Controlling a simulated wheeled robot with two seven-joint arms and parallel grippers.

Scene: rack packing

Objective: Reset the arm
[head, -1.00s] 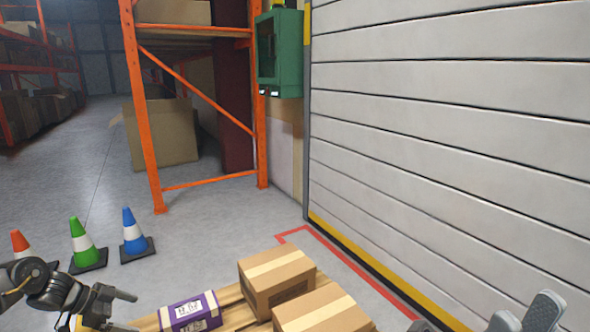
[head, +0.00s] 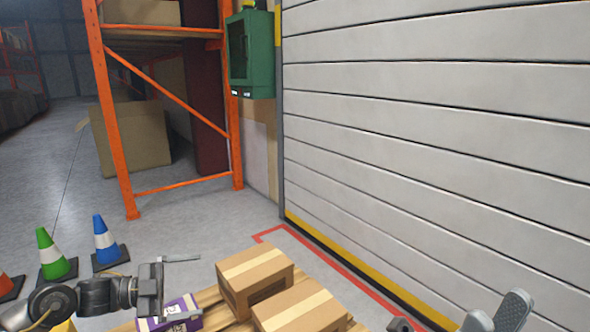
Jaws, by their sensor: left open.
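My left gripper (head: 184,288) reaches in from the lower left, open and empty, with its fingers pointing right. It is beside the purple box (head: 182,318), which it partly hides. I cannot tell whether it touches that box. At the bottom right, two grey finger-like parts (head: 496,315) of my right arm show, cut off by the frame edge. Whether they are open or shut is unclear.
Two cardboard boxes (head: 254,278) with pale tape sit on a wooden pallet (head: 210,298). Green (head: 52,255) and blue (head: 106,241) cones and part of an orange one stand left. An orange rack (head: 112,130) and a white shutter door (head: 430,130) stand behind.

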